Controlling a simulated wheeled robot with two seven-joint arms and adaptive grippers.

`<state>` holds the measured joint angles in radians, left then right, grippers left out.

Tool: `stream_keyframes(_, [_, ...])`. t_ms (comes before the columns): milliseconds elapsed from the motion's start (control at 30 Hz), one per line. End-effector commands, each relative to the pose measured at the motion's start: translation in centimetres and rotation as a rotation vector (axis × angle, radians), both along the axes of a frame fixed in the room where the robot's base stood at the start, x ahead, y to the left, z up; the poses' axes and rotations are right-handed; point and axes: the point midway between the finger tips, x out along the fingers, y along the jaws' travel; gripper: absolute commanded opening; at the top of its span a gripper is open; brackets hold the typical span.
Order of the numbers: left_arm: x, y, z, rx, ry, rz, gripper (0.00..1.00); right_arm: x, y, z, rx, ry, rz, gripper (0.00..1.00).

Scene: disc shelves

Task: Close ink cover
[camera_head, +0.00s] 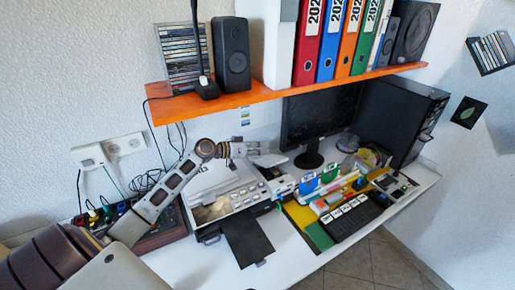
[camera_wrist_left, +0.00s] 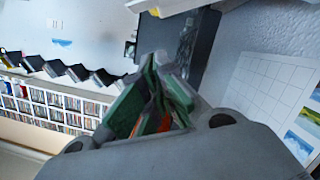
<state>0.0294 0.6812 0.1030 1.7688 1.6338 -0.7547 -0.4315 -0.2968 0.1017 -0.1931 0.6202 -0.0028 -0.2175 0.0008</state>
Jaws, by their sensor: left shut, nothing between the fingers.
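The printer (camera_head: 212,200) stands on the white desk, with a dark flat tray (camera_head: 247,238) sticking out at its front. A light grey part (camera_head: 281,186) sits at its right end; I cannot tell for sure whether this is the ink cover or how far open it is. My left gripper (camera_head: 272,157) is over the printer's back right corner, shut and empty. In the left wrist view its green-grey fingers (camera_wrist_left: 158,62) come together at the tips. I cannot tell whether it touches the printer. My right gripper is not in view.
An orange shelf (camera_head: 260,97) with binders and speakers hangs above the arm. A monitor (camera_head: 320,120) stands behind and right of the printer. A colourful mat (camera_head: 317,235) with stationery lies to the right. A dark box with cables (camera_head: 160,228) is at left.

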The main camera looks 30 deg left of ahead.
Motion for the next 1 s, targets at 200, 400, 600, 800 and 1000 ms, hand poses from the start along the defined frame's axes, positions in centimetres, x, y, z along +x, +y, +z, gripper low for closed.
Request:
stream_keyframes(200, [0.3,-0.8,-0.9,0.0,0.0,0.0,0.0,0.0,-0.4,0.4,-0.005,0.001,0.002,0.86])
stream_keyframes(400, [-0.1,-1.5,-2.4,-0.001,0.001,0.0,0.0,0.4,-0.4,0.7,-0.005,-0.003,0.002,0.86])
stream_keyframes(600, [-0.4,-1.9,-3.4,0.0,-0.001,0.0,0.0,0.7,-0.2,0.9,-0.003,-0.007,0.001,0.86])
stream_keyframes(800, [-0.4,-2.0,-3.7,0.0,0.0,0.0,0.0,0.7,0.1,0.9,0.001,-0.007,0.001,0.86])
stream_keyframes(1000, [-0.4,-2.0,-3.7,0.001,-0.001,0.0,0.0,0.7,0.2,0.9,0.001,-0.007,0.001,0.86])
